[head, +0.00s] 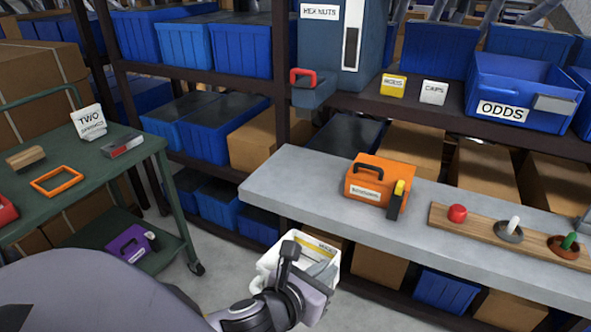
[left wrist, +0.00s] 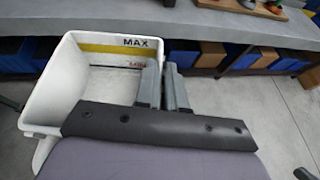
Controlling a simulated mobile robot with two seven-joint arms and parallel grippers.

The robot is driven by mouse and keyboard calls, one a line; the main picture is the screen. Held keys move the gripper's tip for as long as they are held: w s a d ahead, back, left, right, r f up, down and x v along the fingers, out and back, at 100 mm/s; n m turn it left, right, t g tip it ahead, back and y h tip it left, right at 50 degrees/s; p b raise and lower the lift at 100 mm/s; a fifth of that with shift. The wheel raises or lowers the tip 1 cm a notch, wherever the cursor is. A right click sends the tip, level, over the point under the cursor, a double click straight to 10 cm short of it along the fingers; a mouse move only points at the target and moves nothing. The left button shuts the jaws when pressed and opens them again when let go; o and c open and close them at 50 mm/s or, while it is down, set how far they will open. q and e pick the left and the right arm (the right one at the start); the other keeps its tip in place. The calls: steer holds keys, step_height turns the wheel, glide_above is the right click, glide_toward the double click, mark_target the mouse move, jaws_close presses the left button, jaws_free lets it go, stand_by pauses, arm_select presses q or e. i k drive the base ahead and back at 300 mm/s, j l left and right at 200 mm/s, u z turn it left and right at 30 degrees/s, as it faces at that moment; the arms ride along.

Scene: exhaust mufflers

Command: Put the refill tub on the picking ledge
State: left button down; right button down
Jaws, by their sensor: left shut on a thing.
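The refill tub is a white, open-topped tub (head: 270,262) with a yellow band, low at the middle of the head view. In the left wrist view the tub (left wrist: 45,95) shows its inside, with a yellow stripe and the word MAX. The tub hangs over the floor, in front of and below the picking ledge (head: 300,185), a grey slab. The arm hides part of the tub. My right gripper is not in view.
An orange case (head: 377,183) stands on the ledge, with a wooden board (head: 485,228) holding coloured knobs right of it. The ledge's left end is bare. A green cart (head: 100,160) stands at left. Shelves with blue bins (head: 240,50) fill the back.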

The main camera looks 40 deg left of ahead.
mark_target(301, 175)
steer(key=i+j, duration=0.1)
steer(key=j, duration=0.55)
steer(key=i+j, duration=0.1)
steer(key=i, duration=0.25)
steer(key=i+j, duration=0.15)
steer(key=i, duration=0.25)
steer(key=l+z, duration=0.05)
